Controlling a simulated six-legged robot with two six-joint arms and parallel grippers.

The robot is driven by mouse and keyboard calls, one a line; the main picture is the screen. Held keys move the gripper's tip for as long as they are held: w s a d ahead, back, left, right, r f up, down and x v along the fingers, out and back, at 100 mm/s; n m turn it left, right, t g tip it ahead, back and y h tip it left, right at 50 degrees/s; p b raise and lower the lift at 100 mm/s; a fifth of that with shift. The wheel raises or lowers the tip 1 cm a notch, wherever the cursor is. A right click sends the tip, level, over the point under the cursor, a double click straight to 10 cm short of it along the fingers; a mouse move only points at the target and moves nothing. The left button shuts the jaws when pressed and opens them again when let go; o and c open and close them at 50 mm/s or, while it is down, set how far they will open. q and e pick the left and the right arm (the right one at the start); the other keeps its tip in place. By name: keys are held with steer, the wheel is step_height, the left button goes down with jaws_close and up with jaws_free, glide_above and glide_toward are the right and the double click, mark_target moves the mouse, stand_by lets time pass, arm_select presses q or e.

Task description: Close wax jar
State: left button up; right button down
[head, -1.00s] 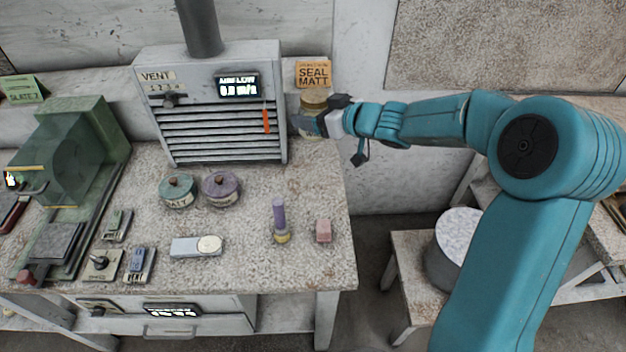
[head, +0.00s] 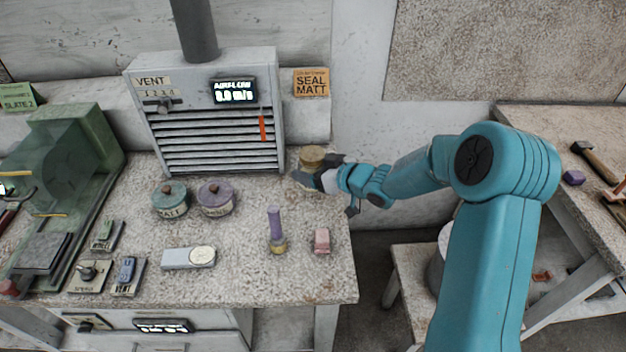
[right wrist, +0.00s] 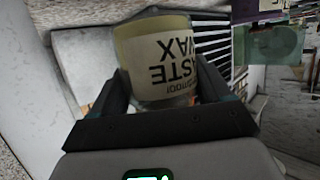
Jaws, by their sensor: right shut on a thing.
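The wax jar (head: 312,153) is at the back right of the bench, just right of the vent box, with a brassy yellow top facing up. My right gripper (head: 316,169) is shut on its side. In the right wrist view the jar (right wrist: 165,60) sits between both fingers, its cream label reading "PASTE WAX" upside down. I cannot tell whether its base touches the bench or whether the top is a lid. A pale round disc (head: 203,256) lies on a grey block; I cannot tell if it is a lid. My left gripper is not in view.
The vent box (head: 215,130) stands close left of the jar. A teal pot (head: 171,201), a purple pot (head: 215,198), a purple-handled tool (head: 276,230) and a pink block (head: 322,241) stand on the bench. Bench surface between the jar and pink block is clear.

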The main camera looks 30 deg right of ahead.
step_height(320, 180, down, 4)
steer(key=shift+d+r, duration=0.1)
steer(key=shift+s, duration=0.1)
steer(key=shift+f+b, duration=0.25)
steer(key=shift+b, duration=0.05)
jaws_free()
steer(key=shift+r+p, duration=0.3)
steer(key=shift+s+d, duration=0.1)
steer(key=shift+s, duration=0.2)
steer(key=v, duration=1.1)
steer(key=shift+s, duration=0.1)
